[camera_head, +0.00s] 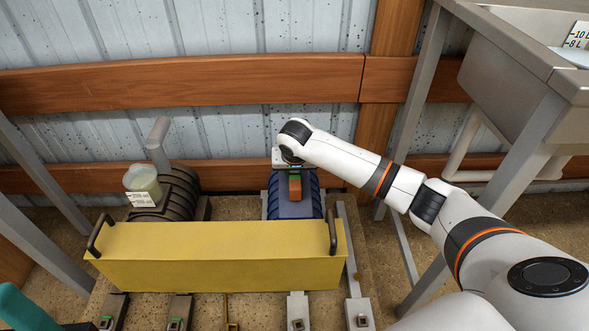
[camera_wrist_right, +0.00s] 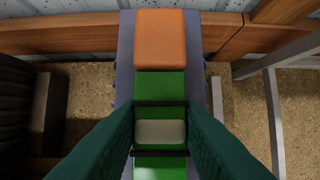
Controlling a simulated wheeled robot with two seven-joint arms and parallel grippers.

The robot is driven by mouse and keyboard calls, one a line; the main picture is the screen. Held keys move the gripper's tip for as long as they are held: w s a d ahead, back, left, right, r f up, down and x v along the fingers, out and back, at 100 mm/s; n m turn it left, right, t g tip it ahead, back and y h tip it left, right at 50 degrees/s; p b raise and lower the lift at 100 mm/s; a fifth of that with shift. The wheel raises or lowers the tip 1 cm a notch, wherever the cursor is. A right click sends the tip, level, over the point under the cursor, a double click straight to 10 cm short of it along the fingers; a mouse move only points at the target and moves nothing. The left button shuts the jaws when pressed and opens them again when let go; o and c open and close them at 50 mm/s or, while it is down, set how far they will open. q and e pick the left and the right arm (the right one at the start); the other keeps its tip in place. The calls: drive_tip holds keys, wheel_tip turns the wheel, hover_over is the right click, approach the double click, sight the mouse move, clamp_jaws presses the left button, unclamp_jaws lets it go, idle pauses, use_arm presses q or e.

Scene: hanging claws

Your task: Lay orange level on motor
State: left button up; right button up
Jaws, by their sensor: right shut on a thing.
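The orange level (camera_head: 295,188) is over the top of the blue ribbed motor (camera_head: 278,206) in the head view. In the right wrist view the level shows an orange end (camera_wrist_right: 160,38) and a green middle with a pale vial. My right gripper (camera_wrist_right: 160,128) is shut on its green part, one teal finger on each side. The motor's top (camera_wrist_right: 125,75) lies under the level, lined up with it. I cannot tell whether they touch. A teal part at the bottom left of the head view looks like my left gripper (camera_head: 18,308); its jaws are cut off.
A yellow box-shaped cover (camera_head: 215,255) with black end handles stands in front of the motor. A dark ribbed machine (camera_head: 178,192) with a cup (camera_head: 142,182) is to its left. A metal sink frame (camera_head: 520,140) is at the right. A wooden-railed wall is behind.

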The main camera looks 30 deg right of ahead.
drive_tip(key=shift+f, duration=0.2)
drive_tip(key=o, duration=1.1)
